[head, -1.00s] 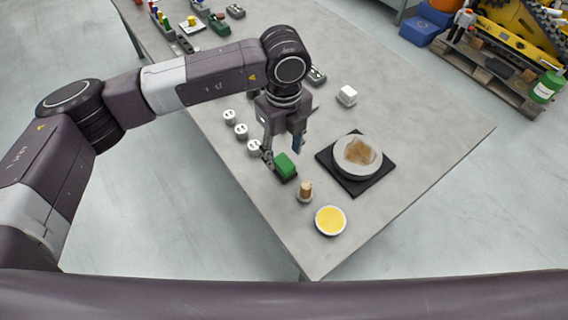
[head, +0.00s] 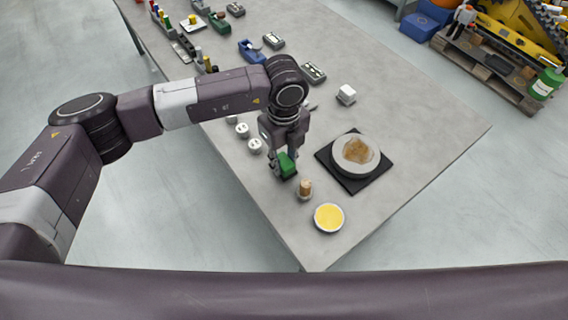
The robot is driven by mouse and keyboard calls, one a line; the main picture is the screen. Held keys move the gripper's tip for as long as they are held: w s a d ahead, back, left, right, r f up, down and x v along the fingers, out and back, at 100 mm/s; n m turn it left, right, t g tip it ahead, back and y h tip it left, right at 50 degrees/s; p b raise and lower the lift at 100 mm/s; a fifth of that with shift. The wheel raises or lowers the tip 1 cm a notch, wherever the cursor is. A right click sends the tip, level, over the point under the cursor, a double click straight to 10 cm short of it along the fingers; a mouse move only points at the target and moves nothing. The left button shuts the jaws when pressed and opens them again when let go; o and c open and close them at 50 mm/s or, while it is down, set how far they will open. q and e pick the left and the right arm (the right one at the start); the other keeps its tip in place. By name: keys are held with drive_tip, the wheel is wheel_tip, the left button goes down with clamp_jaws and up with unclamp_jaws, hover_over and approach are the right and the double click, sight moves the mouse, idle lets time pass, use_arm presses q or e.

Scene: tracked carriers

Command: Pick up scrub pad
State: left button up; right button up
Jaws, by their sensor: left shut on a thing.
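The scrub pad (head: 287,165) is a small green block near the front left edge of the grey table. My left gripper (head: 284,168) comes down over it from above and is shut on it, with a finger at its left side. The fingers cover part of the pad. I cannot tell whether the pad still touches the table. My right gripper is not in the head view.
Just in front of the pad stands a cork-topped item (head: 305,188), then a bowl of yellow stuff (head: 329,217). A stained plate (head: 355,154) on a black mat (head: 381,181) lies right. White round items (head: 254,145) stand left.

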sight(284, 161)
use_arm(q)
wheel_tip(284, 161, up, 20)
drive_tip(key=b, duration=0.4)
drive_tip(key=shift+b, duration=0.3)
